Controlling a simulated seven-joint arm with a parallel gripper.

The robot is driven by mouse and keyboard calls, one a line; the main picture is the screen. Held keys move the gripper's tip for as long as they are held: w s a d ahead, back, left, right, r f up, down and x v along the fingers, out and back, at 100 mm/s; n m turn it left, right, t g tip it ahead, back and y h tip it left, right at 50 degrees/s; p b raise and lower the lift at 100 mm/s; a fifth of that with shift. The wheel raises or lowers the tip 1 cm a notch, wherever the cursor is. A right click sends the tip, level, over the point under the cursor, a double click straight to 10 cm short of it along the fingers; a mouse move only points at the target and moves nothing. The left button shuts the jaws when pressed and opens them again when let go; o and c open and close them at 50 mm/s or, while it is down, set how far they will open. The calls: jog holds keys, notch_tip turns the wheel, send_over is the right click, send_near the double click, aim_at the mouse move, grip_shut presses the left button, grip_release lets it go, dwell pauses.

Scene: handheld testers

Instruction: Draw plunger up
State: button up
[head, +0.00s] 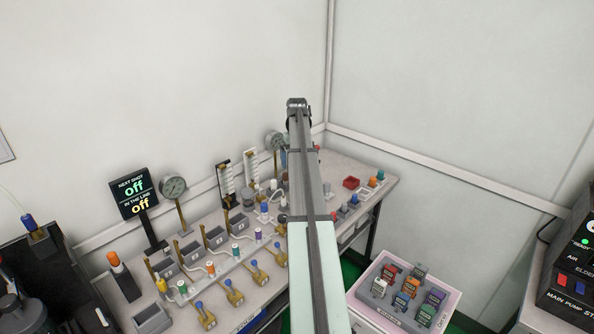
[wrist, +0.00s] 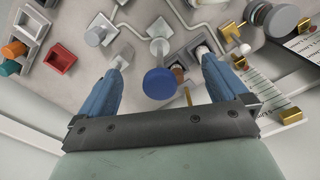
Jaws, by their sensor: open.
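My gripper (wrist: 163,62) is open, its two blue fingers spread wide in the wrist view. A round blue knob (wrist: 160,84) on a pale stem shows between the fingers, with clear gaps to both; I cannot tell whether it is the plunger or how far below the fingertips it is. Graduated white scales with brass blocks (wrist: 291,116) lie to the right of the right finger. In the head view two upright scales (head: 226,180) (head: 251,166) stand at the back of the bench. There my arm hides the gripper and the spot under it.
The bench (head: 335,170) is crowded with valves, gauges and tubes. A red tray (wrist: 61,59) and orange and teal knobs sit at the wrist view's left. An off/off display (head: 133,194) stands left. A box of labelled blocks (head: 448,309) stands front right. Walls close the back.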

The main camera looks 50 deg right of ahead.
jog(key=shift+r, duration=0.15)
jog(key=shift+r, duration=2.85)
